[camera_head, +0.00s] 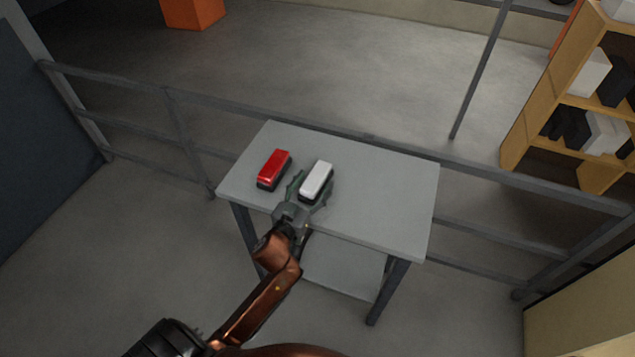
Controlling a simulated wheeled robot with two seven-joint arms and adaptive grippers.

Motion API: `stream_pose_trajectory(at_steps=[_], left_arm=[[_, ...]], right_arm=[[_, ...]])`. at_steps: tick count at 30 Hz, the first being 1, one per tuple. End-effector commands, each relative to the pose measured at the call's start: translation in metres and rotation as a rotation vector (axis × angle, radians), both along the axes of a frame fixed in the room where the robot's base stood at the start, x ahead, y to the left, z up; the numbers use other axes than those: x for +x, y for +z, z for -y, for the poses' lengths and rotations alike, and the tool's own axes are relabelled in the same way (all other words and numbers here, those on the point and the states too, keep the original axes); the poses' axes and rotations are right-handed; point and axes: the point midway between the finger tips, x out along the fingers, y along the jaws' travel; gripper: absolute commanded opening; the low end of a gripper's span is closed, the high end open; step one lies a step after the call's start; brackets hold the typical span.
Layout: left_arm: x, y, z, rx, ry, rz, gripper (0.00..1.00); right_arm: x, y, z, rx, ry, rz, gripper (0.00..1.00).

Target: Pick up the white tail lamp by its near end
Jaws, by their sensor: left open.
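The white tail lamp (317,178) lies on the grey table, a white block on a dark base, its near end toward me. My left gripper (311,191) is open at the near end of the white lamp, with one finger on each side of it. I cannot tell whether the fingers touch the lamp. A red tail lamp (274,167) lies on the table just left of the white one, apart from the gripper. My right gripper does not show.
The grey table (385,197) has free room on its right side. A metal railing (190,98) runs behind the table. A wooden shelf (545,95) with white and black boxes stands at the right. An orange block (193,12) is far back.

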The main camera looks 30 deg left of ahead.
Motion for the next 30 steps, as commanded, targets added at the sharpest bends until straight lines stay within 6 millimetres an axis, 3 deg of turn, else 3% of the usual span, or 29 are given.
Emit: stream_pose_trajectory(at_steps=[8, 30], left_arm=[[0.0037, 0.0005, 0.0002, 0.000, -0.001, 0.000, 0.62], [0.0034, 0.0002, 0.0002, 0.000, -0.001, 0.000, 0.12]], right_arm=[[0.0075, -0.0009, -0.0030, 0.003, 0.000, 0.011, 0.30], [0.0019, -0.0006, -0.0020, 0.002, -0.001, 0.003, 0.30]])
